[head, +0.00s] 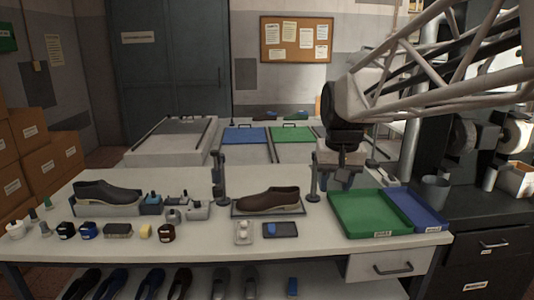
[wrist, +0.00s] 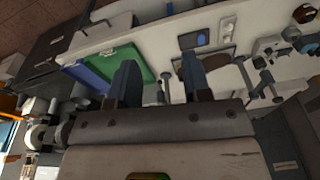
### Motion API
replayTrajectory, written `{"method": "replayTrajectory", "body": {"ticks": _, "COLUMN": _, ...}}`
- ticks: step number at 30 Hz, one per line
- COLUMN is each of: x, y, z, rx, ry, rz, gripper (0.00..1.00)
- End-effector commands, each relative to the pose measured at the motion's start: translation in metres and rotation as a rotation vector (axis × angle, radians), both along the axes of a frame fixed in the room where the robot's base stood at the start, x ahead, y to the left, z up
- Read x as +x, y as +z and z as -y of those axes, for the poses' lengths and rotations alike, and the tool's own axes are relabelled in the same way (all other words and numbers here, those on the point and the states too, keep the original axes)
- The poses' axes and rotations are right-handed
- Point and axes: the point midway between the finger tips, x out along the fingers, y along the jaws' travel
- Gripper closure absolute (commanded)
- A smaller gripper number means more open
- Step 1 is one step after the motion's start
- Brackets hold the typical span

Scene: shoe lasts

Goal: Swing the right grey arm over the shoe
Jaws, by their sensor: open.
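The brown shoe (head: 267,199) rests on a dark flat stand in the middle of the bench, between two upright grey arms. The right grey arm (head: 313,186) stands upright beside the shoe, not over it; the left grey arm (head: 219,182) is upright too. My gripper (head: 339,178) hangs just right of the right grey arm, fingers down. There the shoe (wrist: 187,71) is partly hidden by one finger. I cannot tell whether a finger touches the right arm.
A green tray (head: 337,221) and a blue tray (head: 436,221) lie to the right. A dark grey shoe (head: 107,194), bottles and small jars fill the left side.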

Motion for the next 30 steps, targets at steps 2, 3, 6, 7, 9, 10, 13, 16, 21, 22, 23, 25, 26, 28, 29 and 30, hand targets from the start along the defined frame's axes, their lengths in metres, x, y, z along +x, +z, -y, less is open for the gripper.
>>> {"method": "replayTrajectory", "body": {"ticks": 2, "x": 0.021, "y": 0.005, "z": 0.001, "rx": 0.003, "ry": -0.007, "rz": -0.008, "gripper": 0.56}}
{"method": "replayTrajectory", "body": {"ticks": 3, "x": 0.03, "y": 0.008, "z": 0.002, "rx": 0.005, "ry": -0.01, "rz": -0.01, "gripper": 0.56}}
{"method": "replayTrajectory", "body": {"ticks": 6, "x": 0.054, "y": 0.013, "z": 0.004, "rx": 0.008, "ry": -0.019, "rz": -0.019, "gripper": 0.56}}
{"method": "replayTrajectory", "body": {"ticks": 7, "x": 0.061, "y": 0.015, "z": 0.004, "rx": 0.009, "ry": -0.022, "rz": -0.023, "gripper": 0.56}}
{"method": "replayTrajectory", "body": {"ticks": 9, "x": 0.078, "y": 0.018, "z": 0.005, "rx": 0.011, "ry": -0.027, "rz": -0.028, "gripper": 0.56}}
{"method": "replayTrajectory", "body": {"ticks": 10, "x": 0.085, "y": 0.02, "z": 0.006, "rx": 0.013, "ry": -0.03, "rz": -0.029, "gripper": 0.56}}
{"method": "replayTrajectory", "body": {"ticks": 13, "x": 0.109, "y": 0.024, "z": 0.008, "rx": 0.016, "ry": -0.039, "rz": -0.038, "gripper": 0.56}}
{"method": "replayTrajectory", "body": {"ticks": 16, "x": 0.133, "y": 0.027, "z": 0.01, "rx": 0.021, "ry": -0.047, "rz": -0.045, "gripper": 0.56}}
{"method": "replayTrajectory", "body": {"ticks": 21, "x": 0.173, "y": 0.029, "z": 0.013, "rx": 0.027, "ry": -0.061, "rz": -0.06, "gripper": 0.56}}
{"method": "replayTrajectory", "body": {"ticks": 22, "x": 0.18, "y": 0.03, "z": 0.014, "rx": 0.029, "ry": -0.063, "rz": -0.062, "gripper": 0.56}}
{"method": "replayTrajectory", "body": {"ticks": 23, "x": 0.187, "y": 0.03, "z": 0.014, "rx": 0.03, "ry": -0.066, "rz": -0.064, "gripper": 0.56}}
{"method": "replayTrajectory", "body": {"ticks": 25, "x": 0.204, "y": 0.03, "z": 0.016, "rx": 0.033, "ry": -0.072, "rz": -0.069, "gripper": 0.56}}
{"method": "replayTrajectory", "body": {"ticks": 26, "x": 0.211, "y": 0.03, "z": 0.017, "rx": 0.034, "ry": -0.075, "rz": -0.073, "gripper": 0.56}}
{"method": "replayTrajectory", "body": {"ticks": 28, "x": 0.227, "y": 0.03, "z": 0.018, "rx": 0.037, "ry": -0.081, "rz": -0.079, "gripper": 0.56}}
{"method": "replayTrajectory", "body": {"ticks": 29, "x": 0.234, "y": 0.029, "z": 0.019, "rx": 0.037, "ry": -0.083, "rz": -0.082, "gripper": 0.56}}
{"method": "replayTrajectory", "body": {"ticks": 30, "x": 0.243, "y": 0.029, "z": 0.02, "rx": 0.039, "ry": -0.086, "rz": -0.084, "gripper": 0.56}}
